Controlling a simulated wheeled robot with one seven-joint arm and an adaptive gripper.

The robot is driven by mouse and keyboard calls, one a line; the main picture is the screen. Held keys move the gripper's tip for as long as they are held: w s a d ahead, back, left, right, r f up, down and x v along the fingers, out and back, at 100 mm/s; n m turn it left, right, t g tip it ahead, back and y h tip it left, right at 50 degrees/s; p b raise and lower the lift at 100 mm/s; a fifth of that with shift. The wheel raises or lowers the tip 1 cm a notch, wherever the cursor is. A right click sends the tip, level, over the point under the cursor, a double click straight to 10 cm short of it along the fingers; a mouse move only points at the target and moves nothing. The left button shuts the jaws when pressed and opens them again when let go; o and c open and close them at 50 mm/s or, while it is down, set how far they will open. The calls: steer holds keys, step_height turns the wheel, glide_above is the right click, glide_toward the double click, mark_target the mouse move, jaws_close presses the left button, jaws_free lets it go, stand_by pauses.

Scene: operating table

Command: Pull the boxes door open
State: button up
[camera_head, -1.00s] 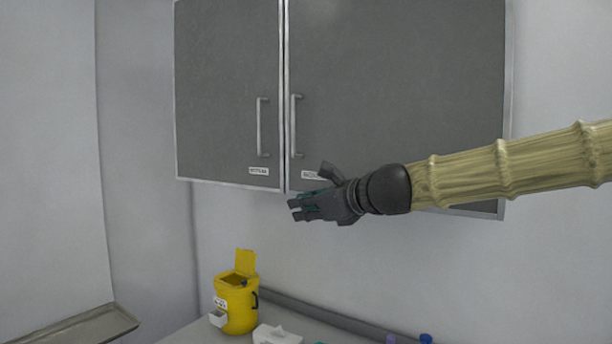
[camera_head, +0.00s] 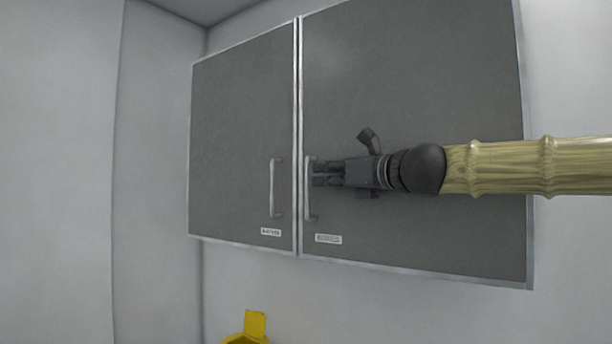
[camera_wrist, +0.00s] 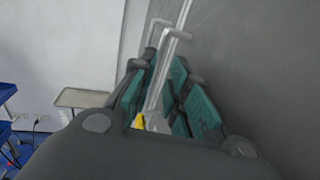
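A grey two-door wall cabinet has a right door (camera_head: 420,110) and a left door (camera_head: 235,130), both shut. Each carries a small label near its lower inner corner, too small to read surely. The right door's vertical metal handle (camera_head: 311,212) stands near the middle seam. My gripper (camera_head: 318,175) is at this handle, its fingers pointing left and overlapping the handle's middle. In the wrist view the teal-padded fingers (camera_wrist: 158,92) are apart, with the handle (camera_wrist: 165,62) running between them. Whether any pad touches it I cannot tell.
The left door's handle (camera_head: 273,190) is close beside the right one. A yellow container (camera_head: 252,328) stands below the cabinet. In the wrist view, a tray (camera_wrist: 80,98) and blue shelving (camera_wrist: 6,92) are low at the left.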

steer(key=shift+p+x, duration=0.55)
steer(key=shift+x, duration=2.55)
steer(key=shift+s, duration=0.1)
steer(key=shift+c, duration=0.4)
jaws_close()
